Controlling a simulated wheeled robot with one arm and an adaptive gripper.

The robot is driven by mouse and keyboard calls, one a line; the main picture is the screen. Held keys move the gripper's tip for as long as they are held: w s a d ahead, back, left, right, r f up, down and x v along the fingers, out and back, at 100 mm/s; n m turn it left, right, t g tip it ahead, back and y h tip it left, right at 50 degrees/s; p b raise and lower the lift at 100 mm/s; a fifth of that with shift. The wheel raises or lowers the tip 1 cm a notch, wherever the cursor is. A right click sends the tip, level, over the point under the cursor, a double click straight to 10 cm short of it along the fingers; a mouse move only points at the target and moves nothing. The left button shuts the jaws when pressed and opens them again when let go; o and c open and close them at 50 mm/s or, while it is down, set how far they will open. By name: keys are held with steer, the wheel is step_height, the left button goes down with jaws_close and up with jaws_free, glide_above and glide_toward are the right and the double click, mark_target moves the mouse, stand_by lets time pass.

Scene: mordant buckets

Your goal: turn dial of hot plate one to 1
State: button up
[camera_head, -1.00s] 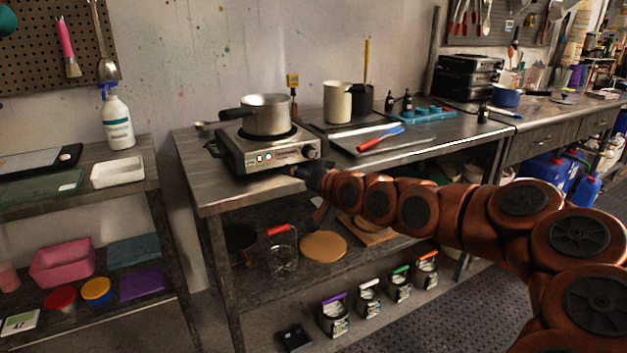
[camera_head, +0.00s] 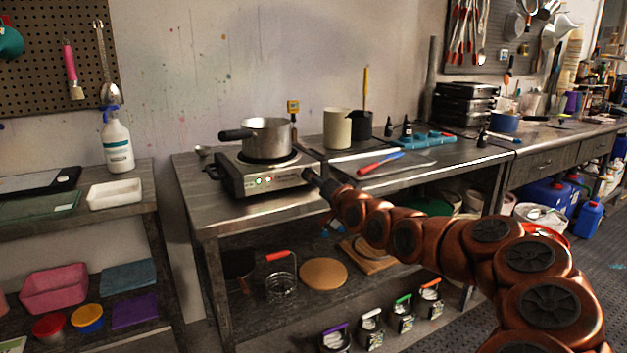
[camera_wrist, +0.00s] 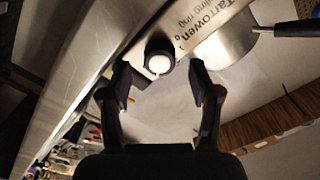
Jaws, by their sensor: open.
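The hot plate (camera_head: 248,182) is a steel box with a front panel, standing on the steel table with a saucepan (camera_head: 266,138) on top. In the wrist view its dial (camera_wrist: 158,61) is a dark round knob with a pale face, beside small printed marks and the lettering on the steel panel (camera_wrist: 207,22). My gripper (camera_wrist: 160,74) is open, one finger on each side of the dial's near edge. I cannot tell whether the fingers touch it. The dial's setting is not readable.
A cream container (camera_head: 337,129) and a dark pot (camera_head: 360,128) stand behind on the table. A red and blue tool (camera_head: 380,163) lies to the right. The saucepan's black handle (camera_head: 236,135) points left. The lower shelf holds a wire basket (camera_head: 281,287) and a round board (camera_head: 323,274).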

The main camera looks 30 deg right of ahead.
steer(key=shift+w, duration=1)
steer(key=c, duration=1.1)
steer(key=shift+c, duration=0.2)
